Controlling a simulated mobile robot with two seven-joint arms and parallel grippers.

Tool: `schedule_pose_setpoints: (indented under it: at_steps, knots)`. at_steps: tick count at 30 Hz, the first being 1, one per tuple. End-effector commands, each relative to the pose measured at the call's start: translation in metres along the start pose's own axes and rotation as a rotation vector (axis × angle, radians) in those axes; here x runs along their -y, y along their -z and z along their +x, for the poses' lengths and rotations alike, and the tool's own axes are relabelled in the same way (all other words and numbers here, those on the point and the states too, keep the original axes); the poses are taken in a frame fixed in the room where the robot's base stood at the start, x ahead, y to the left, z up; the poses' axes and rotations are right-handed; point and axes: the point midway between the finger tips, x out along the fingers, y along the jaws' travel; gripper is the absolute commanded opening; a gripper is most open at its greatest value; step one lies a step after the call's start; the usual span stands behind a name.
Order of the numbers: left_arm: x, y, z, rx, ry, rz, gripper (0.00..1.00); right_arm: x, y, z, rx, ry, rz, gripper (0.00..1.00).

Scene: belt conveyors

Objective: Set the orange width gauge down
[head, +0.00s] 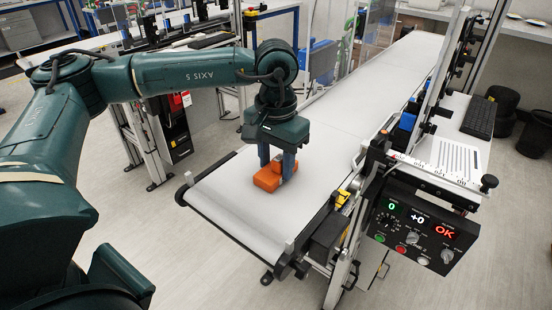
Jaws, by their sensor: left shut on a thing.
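The orange width gauge (267,178) is a small blocky piece low over the near end of the white conveyor belt (235,208). I cannot tell whether it touches the belt. My left gripper (278,165) points down from above and is shut on the gauge, with its blue-grey fingers at the gauge's far side. The fingers hide part of the gauge. My right gripper is not in view.
A control panel (415,228) with lit displays, one reading OK, stands at the belt's right side. A black keyboard (479,117) lies on a side shelf. The belt behind my gripper is clear.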

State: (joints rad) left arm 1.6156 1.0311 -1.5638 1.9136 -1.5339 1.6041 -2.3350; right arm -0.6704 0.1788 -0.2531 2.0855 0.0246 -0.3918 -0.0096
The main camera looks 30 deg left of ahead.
Motion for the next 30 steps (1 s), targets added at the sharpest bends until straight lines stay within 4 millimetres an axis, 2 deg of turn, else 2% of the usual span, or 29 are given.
schedule_pose_setpoints:
  at_steps: [8, 9, 16, 24, 27, 30]
  knots:
    - [0.000, 0.000, 0.005, 0.000, 0.000, 0.000, 0.15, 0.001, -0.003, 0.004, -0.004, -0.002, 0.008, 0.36]
    - [0.000, 0.000, 0.003, 0.001, 0.000, 0.000, 0.44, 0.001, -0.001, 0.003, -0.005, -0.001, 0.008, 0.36]
    - [0.000, 0.000, 0.002, 0.001, 0.000, 0.000, 0.62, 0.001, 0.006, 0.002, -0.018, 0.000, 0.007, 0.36]
    - [0.000, 0.000, 0.000, 0.000, 0.000, 0.000, 0.62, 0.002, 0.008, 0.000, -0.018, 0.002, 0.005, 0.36]
    - [0.000, 0.001, -0.006, -0.001, 0.000, 0.000, 0.62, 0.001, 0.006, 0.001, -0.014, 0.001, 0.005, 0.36]
    - [-0.001, 0.001, -0.023, -0.004, -0.001, 0.000, 0.62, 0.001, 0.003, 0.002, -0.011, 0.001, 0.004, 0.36]
